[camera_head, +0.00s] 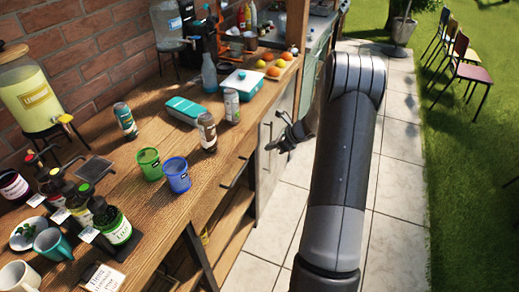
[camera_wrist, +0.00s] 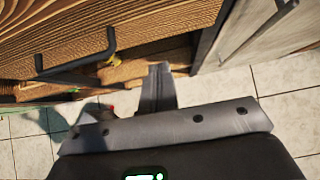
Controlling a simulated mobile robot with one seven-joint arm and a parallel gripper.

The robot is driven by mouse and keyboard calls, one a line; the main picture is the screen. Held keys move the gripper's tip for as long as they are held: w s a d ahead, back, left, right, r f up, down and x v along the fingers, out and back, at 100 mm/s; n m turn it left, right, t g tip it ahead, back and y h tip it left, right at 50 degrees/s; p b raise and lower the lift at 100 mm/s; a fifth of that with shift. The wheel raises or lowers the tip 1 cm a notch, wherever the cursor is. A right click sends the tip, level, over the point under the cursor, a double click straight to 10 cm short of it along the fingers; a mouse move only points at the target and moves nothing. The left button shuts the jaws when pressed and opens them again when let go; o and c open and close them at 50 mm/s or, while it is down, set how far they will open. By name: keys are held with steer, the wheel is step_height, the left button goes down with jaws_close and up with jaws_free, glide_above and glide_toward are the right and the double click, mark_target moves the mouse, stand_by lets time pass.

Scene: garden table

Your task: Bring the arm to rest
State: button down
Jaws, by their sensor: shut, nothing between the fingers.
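My arm reaches forward on the right side of the head view, over the tiled floor beside the wooden table (camera_head: 135,205). My gripper (camera_head: 272,147) is in front of the cabinet side, apart from the tabletop and below its level. In the wrist view my gripper (camera_wrist: 159,70) shows its fingers together with nothing between them. The fingers point toward the table's drawer front and lower shelf. I cannot tell the exact gap to the table front.
A green cup (camera_head: 149,164) and a blue cup (camera_head: 177,176) stand near the table's front edge. A lemonade dispenser (camera_head: 38,95) is at the left. A drawer handle (camera_wrist: 75,60) sticks out near my gripper. Tiled floor (camera_head: 400,170) is free at the right.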

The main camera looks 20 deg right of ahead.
steer(key=shift+v, duration=2.4)
steer(key=s+a+r+n+g+h, duration=0.2)
steer(key=s+a+r+n, duration=1.2)
steer(key=a+r, duration=0.3)
steer(key=s+a+r+n+h, duration=0.2)
steer(key=s+n, duration=0.4)
steer(key=s, duration=0.3)
steer(key=s+a+r+n+t+h, duration=0.1)
steer(key=s+r+n, duration=0.4)
steer(key=s, duration=0.5)
steer(key=shift+s+a+n+h, duration=0.3)
steer(key=shift+n+h, duration=0.4)
steer(key=shift+n, duration=0.3)
